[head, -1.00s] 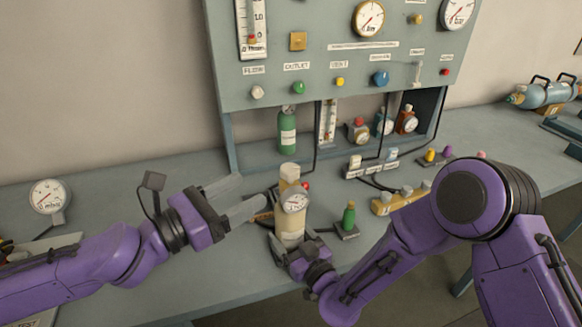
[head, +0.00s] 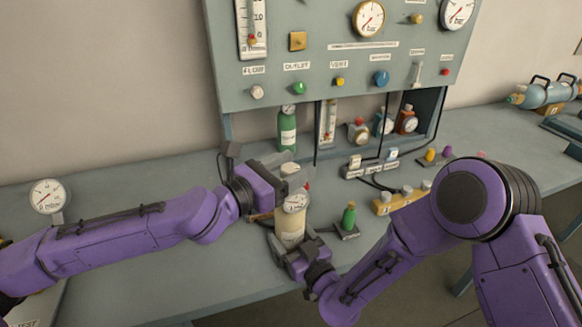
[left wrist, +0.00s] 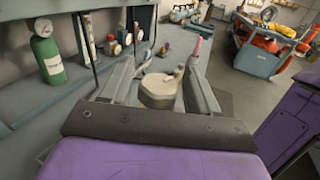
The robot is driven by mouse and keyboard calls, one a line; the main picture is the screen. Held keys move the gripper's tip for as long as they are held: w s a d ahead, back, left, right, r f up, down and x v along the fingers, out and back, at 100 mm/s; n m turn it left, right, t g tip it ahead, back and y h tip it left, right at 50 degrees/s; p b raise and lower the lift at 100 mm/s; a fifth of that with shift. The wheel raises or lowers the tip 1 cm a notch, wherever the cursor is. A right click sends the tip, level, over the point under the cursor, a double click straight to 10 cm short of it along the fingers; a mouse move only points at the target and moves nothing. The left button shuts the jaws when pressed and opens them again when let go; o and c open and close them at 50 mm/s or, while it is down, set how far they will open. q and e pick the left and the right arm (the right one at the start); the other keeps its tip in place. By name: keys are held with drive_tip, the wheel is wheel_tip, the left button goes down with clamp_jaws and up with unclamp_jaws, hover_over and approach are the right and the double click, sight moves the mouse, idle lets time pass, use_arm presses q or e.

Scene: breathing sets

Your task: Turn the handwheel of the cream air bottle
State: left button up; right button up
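The cream air bottle (head: 288,228) stands upright on the bench, with a round gauge (head: 295,202) on its front. Its cream handwheel (head: 290,169) is at the top, partly hidden by my left gripper in the head view. In the left wrist view the faceted handwheel (left wrist: 158,91) lies between the two fingers of my left gripper (left wrist: 160,82). The fingers are apart, and a narrow gap seems to show beside the wheel. My right gripper (head: 292,246) has its fingers around the lower part of the bottle and looks shut on it.
A green bottle (head: 287,128) stands behind, under the gauge panel (head: 330,75). A small green-topped item (head: 348,218) stands just right of the cream bottle. A yellow block (head: 400,203) and a switch strip (head: 372,167) lie farther right.

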use_arm(q)
drive_tip(key=c, duration=0.7)
drive_tip(key=shift+o, duration=0.2)
drive_tip(key=shift+n+t+y, duration=0.3)
drive_tip(key=n+t+y, duration=0.2)
drive_tip(key=y, duration=0.1)
drive_tip(key=shift+d+n+t, duration=0.1)
drive_tip(key=shift+n+t, duration=0.2)
drive_tip(key=shift+t, duration=0.1)
drive_tip(key=n+t+y, duration=0.2)
drive_tip(key=n+y, duration=0.1)
drive_tip(key=y, duration=0.2)
drive_tip(key=shift+r, duration=0.1)
drive_tip(key=n+t+y, duration=0.1)
drive_tip(key=n+y, duration=0.3)
drive_tip(key=y, duration=0.1)
drive_tip(key=shift+y, duration=0.4)
drive_tip(key=shift+n+g+y, duration=0.3)
drive_tip(key=shift+n+y, duration=1.2)
drive_tip(key=shift+y, duration=0.9)
drive_tip(key=shift+a+y, duration=0.2)
drive_tip(key=shift+y, duration=0.1)
